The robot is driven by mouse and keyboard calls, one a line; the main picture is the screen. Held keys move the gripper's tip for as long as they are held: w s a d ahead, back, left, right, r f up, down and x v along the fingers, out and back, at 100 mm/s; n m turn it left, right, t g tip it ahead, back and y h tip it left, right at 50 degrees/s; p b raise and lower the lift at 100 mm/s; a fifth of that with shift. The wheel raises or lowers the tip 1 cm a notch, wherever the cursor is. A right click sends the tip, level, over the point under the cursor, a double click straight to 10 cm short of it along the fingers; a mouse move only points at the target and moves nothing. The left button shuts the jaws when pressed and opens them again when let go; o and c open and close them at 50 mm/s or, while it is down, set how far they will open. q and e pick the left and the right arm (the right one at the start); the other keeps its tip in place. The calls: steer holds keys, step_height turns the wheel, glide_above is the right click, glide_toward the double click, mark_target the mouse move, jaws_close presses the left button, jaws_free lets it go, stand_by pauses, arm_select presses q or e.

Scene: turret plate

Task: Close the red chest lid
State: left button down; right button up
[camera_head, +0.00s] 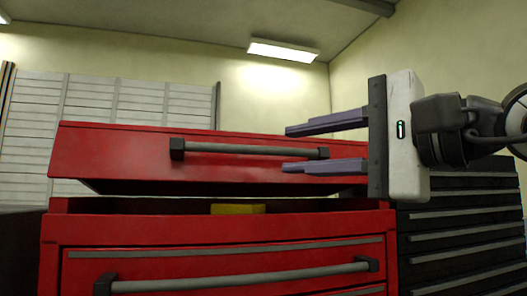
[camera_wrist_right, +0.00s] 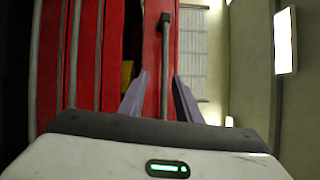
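The red chest lid (camera_head: 110,150) is partly lowered, with a dark gap between it and the red chest body (camera_head: 220,229). A grey bar handle (camera_head: 245,149) with black end mounts runs along the lid's front. My right gripper (camera_head: 286,148) comes in from the right and is open, its two purple fingers one above the other. The handle's right end shows between them. In the right wrist view the handle (camera_wrist_right: 166,70) also runs between the fingers (camera_wrist_right: 152,92); contact with it cannot be told. My left gripper is not in view.
A yellow object (camera_head: 238,209) shows inside the chest opening. A drawer with a long grey handle (camera_head: 240,278) is below. A black drawer cabinet (camera_head: 460,220) stands close on the right. A slatted panel (camera_head: 90,100) is on the wall behind.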

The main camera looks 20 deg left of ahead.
mark_target(259, 150)
steer(key=shift+t+h, duration=0.4)
steer(key=shift+t, duration=0.1)
steer(key=p+x, duration=0.1)
steer(key=x, duration=0.2)
steer(key=r+p+x, duration=0.1)
steer(key=x, duration=0.1)
steer(key=p+x, duration=0.1)
steer(key=x, duration=0.2)
steer(key=shift+w+r, duration=0.25)
steer(key=shift+w, duration=0.3)
steer(key=shift+w+a+f, duration=0.1)
steer(key=shift+w+a, duration=0.25)
steer(key=shift+a, duration=0.15)
jaws_close()
